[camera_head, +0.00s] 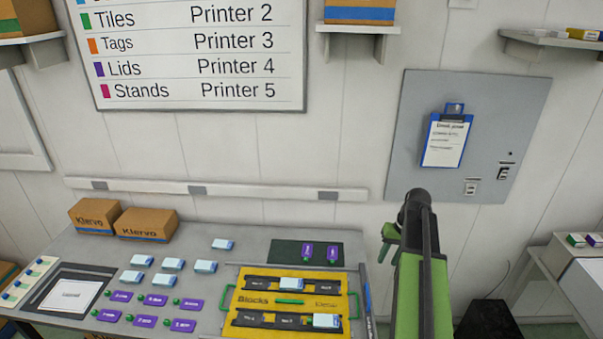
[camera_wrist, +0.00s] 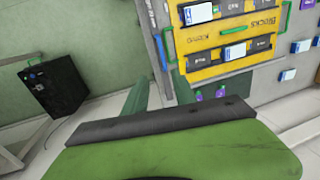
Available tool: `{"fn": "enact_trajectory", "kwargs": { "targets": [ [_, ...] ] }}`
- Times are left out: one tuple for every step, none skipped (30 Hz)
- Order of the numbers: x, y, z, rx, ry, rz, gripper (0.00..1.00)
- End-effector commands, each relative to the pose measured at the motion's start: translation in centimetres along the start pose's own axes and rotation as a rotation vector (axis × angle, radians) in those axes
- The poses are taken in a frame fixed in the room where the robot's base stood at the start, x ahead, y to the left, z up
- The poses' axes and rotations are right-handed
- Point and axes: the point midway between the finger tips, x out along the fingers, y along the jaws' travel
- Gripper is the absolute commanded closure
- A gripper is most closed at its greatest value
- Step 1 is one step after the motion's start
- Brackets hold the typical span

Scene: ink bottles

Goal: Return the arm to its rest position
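My arm rises at the right of the head view, green with a dark joint at its top. Part of my gripper (camera_head: 388,238) shows as green pieces left of that joint, above the table's right end. In the wrist view my gripper (camera_wrist: 162,90) has two green fingers standing apart. Nothing shows between them but the floor and the table's edge.
The table (camera_head: 230,265) holds a yellow Blocks tray (camera_head: 290,301) with light-blue-and-white boxes, purple labelled pieces and two Klervo cartons (camera_head: 146,225). A grey wall panel (camera_head: 400,150) with a clipboard (camera_head: 446,139) stands behind my arm. A black box (camera_wrist: 55,87) is on the floor.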

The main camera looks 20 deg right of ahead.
Motion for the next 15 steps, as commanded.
{"fn": "enact_trajectory", "kwargs": {
  "targets": [
    [0.6, -0.6, -0.1, -0.011, -0.002, 0.0, 0.67],
    [1.1, -1.3, -0.2, -0.023, -0.004, 0.0, 0.67],
    [2.2, -2.8, -0.5, -0.048, -0.009, 0.0, 0.67],
    [3.2, -4.2, -0.6, -0.074, -0.014, 0.0, 0.67],
    [4.4, -6.0, -0.7, -0.103, -0.02, 0.0, 0.67],
    [6.2, -8.7, -0.3, -0.15, -0.03, 0.001, 0.67],
    [7.7, -10.9, 0.2, -0.189, -0.038, 0.004, 0.67],
    [9.2, -13.2, 1.0, -0.229, -0.046, 0.009, 0.67],
    [11.0, -16.1, 2.2, -0.282, -0.056, 0.019, 0.67],
    [12.4, -18.1, 3.2, -0.318, -0.062, 0.028, 0.67],
    [13.6, -20.0, 4.4, -0.351, -0.068, 0.039, 0.67],
    [15.2, -22.2, 6.0, -0.388, -0.074, 0.054, 0.67],
    [16.3, -23.7, 7.3, -0.415, -0.077, 0.067, 0.67],
    [17.2, -24.9, 8.6, -0.436, -0.078, 0.08, 0.67],
    [18.3, -26.3, 10.1, -0.459, -0.079, 0.097, 0.67]
  ]
}}
